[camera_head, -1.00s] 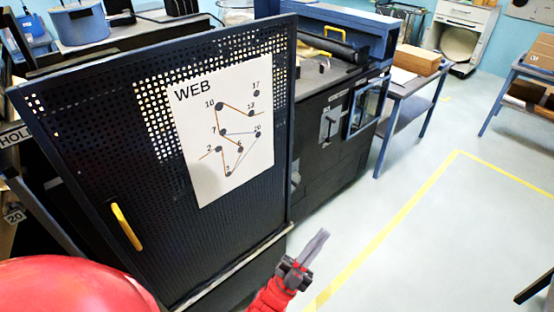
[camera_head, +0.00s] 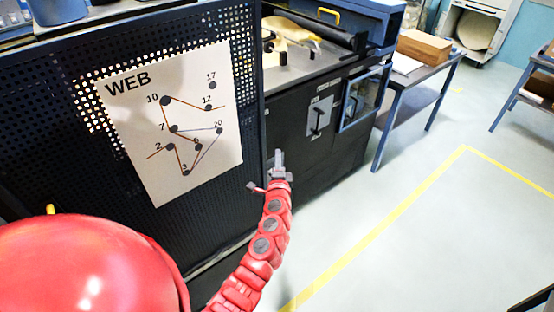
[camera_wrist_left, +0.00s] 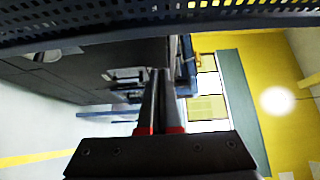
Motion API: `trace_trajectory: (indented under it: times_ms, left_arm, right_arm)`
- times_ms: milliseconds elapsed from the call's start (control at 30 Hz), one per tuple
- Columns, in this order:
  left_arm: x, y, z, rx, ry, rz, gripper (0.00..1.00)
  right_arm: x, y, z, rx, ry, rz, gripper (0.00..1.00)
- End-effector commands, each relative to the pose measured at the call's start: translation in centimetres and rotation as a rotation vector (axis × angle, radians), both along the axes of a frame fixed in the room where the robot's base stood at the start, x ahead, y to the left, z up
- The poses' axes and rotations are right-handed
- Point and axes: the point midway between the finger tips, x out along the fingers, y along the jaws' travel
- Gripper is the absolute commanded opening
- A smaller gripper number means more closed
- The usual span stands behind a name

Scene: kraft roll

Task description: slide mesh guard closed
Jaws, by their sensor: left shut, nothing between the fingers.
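The mesh guard (camera_head: 60,150) is a dark perforated panel on the left of the head view, with a white WEB diagram sheet (camera_head: 172,125) on it. Only the top of its yellow handle (camera_head: 50,209) shows; my red arm part hides the rest. My left gripper (camera_head: 279,156) is shut and empty, just right of the guard's right edge in the head view. In the left wrist view the shut fingers (camera_wrist_left: 160,95) point ahead, and a perforated edge of the guard (camera_wrist_left: 160,18) runs across the top. I cannot tell whether gripper and guard touch. My right gripper is not in view.
The dark machine body (camera_head: 315,135) with a lever plate (camera_head: 319,117) stands right of the guard. A side table (camera_head: 425,70) bears a cardboard box (camera_head: 424,46). Pale floor (camera_head: 420,240) with a yellow line (camera_head: 385,224) is open on the right.

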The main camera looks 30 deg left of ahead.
Motion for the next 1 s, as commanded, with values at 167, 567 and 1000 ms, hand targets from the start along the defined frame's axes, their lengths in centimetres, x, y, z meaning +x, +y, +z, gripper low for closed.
trace_trajectory:
  times_ms: [167, 567, 1000]
  left_arm:
    - [3.0, 1.6, -0.1, -0.002, -0.001, 0.0, 0.0]
    - [4.4, 4.1, 0.1, -0.002, 0.003, -0.002, 0.0]
    - [2.5, 4.8, 0.0, -0.002, -0.001, -0.006, 0.0]
  right_arm:
    - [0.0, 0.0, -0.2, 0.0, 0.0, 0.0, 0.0]
    - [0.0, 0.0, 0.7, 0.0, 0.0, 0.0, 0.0]
    - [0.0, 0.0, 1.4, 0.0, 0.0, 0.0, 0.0]
